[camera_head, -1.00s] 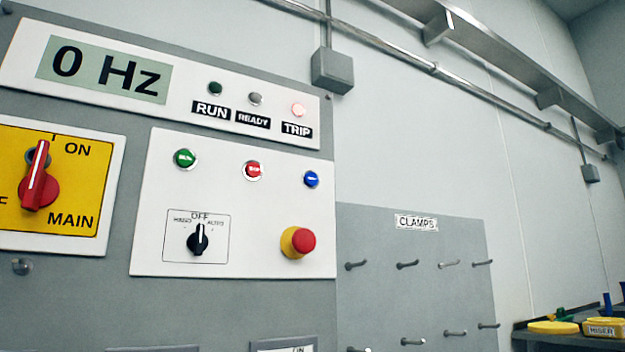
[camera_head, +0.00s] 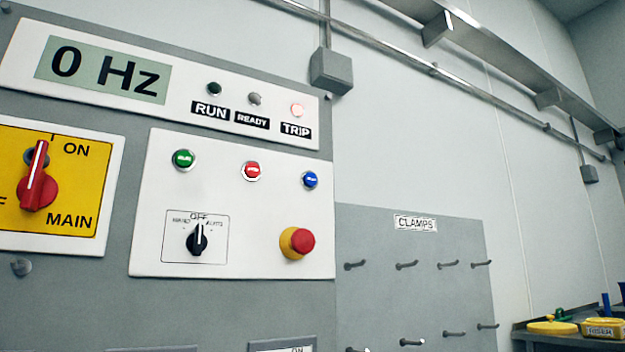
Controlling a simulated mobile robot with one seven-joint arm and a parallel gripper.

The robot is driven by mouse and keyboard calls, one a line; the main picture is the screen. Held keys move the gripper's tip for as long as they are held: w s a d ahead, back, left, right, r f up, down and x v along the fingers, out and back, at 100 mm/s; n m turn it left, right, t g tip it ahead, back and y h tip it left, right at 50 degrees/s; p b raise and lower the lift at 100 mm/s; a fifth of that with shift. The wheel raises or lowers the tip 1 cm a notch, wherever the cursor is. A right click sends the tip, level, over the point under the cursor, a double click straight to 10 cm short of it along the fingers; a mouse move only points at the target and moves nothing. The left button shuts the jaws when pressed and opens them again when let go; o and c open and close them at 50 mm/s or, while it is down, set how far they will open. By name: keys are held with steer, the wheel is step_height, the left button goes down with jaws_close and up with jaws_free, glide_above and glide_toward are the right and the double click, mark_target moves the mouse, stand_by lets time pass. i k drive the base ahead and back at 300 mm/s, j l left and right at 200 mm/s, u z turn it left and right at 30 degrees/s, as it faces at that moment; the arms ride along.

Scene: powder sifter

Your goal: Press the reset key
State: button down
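A white control plate (camera_head: 235,215) on a grey panel carries a green button (camera_head: 183,159), a red button (camera_head: 251,171) and a small blue button (camera_head: 310,180) in a row. The lettering on the buttons is too small to read, so I cannot tell from it which one is the reset key. The display (camera_head: 104,69) above reads 0 Hz. The TRIP lamp (camera_head: 297,110) glows pale pink, while the RUN lamp (camera_head: 214,88) and READY lamp (camera_head: 255,99) look dark. My gripper is not in view.
Below the buttons are a black selector knob (camera_head: 197,240), pointing to OFF, and a red mushroom button (camera_head: 302,242) on a yellow collar. A red main switch (camera_head: 38,178) is at left, pointing up to ON. A CLAMPS board (camera_head: 415,270) with protruding pegs stands right. A bench (camera_head: 545,338) holds yellow items.

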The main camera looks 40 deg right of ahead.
mark_target(310, 178)
steer(key=z, duration=2.2)
steer(key=k+j, duration=0.15)
steer(key=j, duration=0.25)
steer(key=k+j, duration=0.1)
steer(key=j, duration=0.25)
